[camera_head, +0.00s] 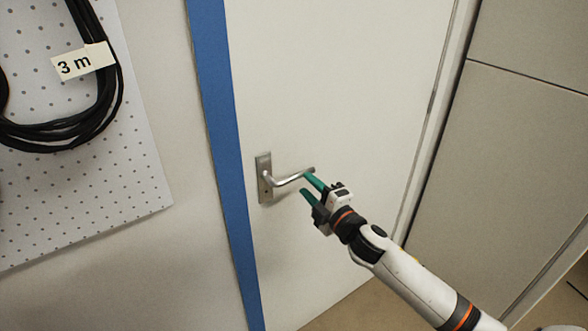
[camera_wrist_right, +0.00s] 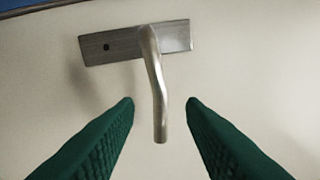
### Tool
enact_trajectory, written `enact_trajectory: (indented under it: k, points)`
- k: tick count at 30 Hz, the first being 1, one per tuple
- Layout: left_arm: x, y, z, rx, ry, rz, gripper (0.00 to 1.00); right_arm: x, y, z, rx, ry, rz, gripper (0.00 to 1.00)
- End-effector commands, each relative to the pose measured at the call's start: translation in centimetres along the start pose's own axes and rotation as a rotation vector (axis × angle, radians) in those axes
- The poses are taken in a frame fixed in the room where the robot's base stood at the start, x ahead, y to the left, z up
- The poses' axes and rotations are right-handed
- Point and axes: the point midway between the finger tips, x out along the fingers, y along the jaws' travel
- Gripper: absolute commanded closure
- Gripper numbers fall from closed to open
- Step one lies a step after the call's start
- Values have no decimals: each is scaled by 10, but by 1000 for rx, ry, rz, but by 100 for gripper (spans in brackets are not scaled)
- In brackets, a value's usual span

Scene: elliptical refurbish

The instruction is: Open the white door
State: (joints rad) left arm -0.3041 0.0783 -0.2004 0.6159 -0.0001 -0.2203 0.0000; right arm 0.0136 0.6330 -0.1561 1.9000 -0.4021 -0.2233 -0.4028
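The white door (camera_head: 335,90) looks shut in its blue frame in the head view. Its metal lever handle (camera_head: 287,180) sits on an upright plate near the door's left edge. My right gripper (camera_head: 307,183) is open at the free end of the lever. In the right wrist view the lever (camera_wrist_right: 155,90) points between the two green fingers (camera_wrist_right: 160,102), with a gap on each side; the fingers do not look closed on it. The door surface (camera_wrist_right: 250,60) fills the background there. My left gripper is in neither view.
A blue frame strip (camera_head: 222,150) runs along the door's left side. A white pegboard (camera_head: 80,190) with a coiled black cable (camera_head: 75,135) and a "3 m" label hangs on the left wall. Beige panels (camera_head: 500,130) stand to the right. Some brown floor (camera_head: 350,305) shows below.

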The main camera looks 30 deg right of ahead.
Motion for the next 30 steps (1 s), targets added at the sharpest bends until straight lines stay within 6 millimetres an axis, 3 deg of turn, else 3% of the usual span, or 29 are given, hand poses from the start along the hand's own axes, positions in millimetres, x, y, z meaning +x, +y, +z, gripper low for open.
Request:
enact_trajectory:
  k: [3,10,15,23,30]
  points:
    - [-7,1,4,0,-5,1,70,26,-3,0,1,0,-3,63]
    - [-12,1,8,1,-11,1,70,61,-1,0,1,1,0,63]
    - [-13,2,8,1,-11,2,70,72,0,0,0,-1,0,63]
    - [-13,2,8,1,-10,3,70,73,0,0,1,0,1,63]
    - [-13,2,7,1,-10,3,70,73,0,0,1,0,1,99]
